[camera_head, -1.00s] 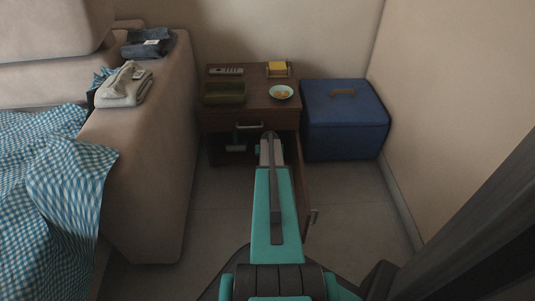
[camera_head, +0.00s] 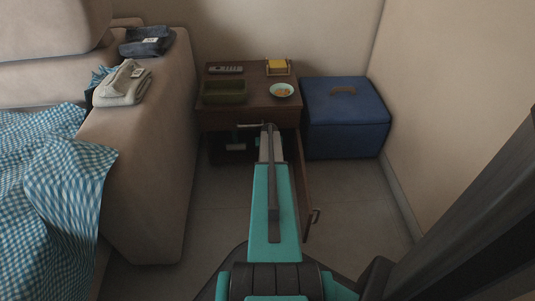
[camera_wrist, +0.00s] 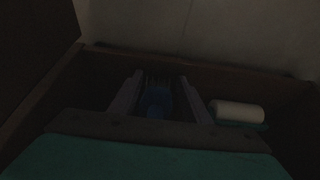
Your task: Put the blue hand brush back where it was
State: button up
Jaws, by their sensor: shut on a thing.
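The blue hand brush (camera_wrist: 157,101) shows as a dim blue shape between the two fingers of my gripper (camera_wrist: 158,92) in the wrist view. My gripper is shut on it. The picture is very dark, so the brush's full outline cannot be made out. In the head view my arm reaches into the open lower part of the brown cabinet (camera_head: 222,121). My gripper and the brush are hidden there behind the arm and the cabinet top.
A white roll (camera_wrist: 237,111) lies beside my gripper inside the cabinet. The open cabinet door (camera_head: 306,187) stands right of my arm. A green tray (camera_head: 224,92), a bowl (camera_head: 282,90) and a remote (camera_head: 226,69) lie on top. A blue box (camera_head: 345,118) stands to the right.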

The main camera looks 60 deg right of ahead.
jog(key=shift+s+d, duration=0.1)
jog(key=shift+s, duration=0.05)
jog(key=o, duration=1.1)
jog(key=shift+s+r, duration=0.1)
jog(key=shift+r, duration=0.25)
jog(key=s+a+r+p, duration=0.2)
jog(key=s+a+p, duration=0.2)
jog(key=s+a, duration=0.3)
jog(key=shift+s+a+p, duration=0.3)
jog(key=shift+a, duration=1.55)
